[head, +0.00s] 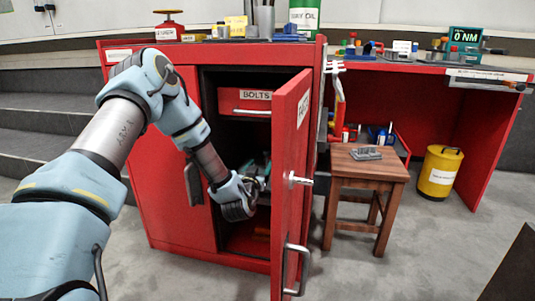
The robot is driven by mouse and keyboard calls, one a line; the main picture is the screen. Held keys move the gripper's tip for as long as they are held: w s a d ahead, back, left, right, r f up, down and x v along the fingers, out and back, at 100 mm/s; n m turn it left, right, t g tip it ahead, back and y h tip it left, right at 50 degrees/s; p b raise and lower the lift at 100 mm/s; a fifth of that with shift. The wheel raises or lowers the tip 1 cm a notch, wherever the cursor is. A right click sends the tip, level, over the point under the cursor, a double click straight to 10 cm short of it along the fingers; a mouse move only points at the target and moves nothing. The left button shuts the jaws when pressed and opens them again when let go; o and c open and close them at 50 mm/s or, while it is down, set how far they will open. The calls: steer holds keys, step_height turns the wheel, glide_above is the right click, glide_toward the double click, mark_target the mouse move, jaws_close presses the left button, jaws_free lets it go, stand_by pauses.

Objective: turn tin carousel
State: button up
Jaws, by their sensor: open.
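No tin carousel can be made out in the head view. A red cabinet (170,165) stands in the middle with its right door (290,170) swung open. My arm reaches from the left into the dark opening. My gripper (260,183) is inside the cabinet, below the drawer labelled BOLTS (253,110). It is small, dark and partly hidden by my wrist, and it is open. Greenish shapes show beside it, too unclear to name. I cannot tell whether it touches anything. The open door hides the right part of the cabinet's inside.
The open door, with its handle (294,268), juts forward just right of my wrist. A wooden stool (366,165) stands right of the door, with a yellow bin (440,172) beyond it. A red workbench (430,66) is at the back right.

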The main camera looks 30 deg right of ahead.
mark_target(266, 154)
steer(key=b+x, duration=0.3)
steer(key=x, duration=0.7)
steer(key=shift+w+d, duration=0.25)
steer(key=shift+d, duration=0.05)
jaws_close()
stand_by(1.0)
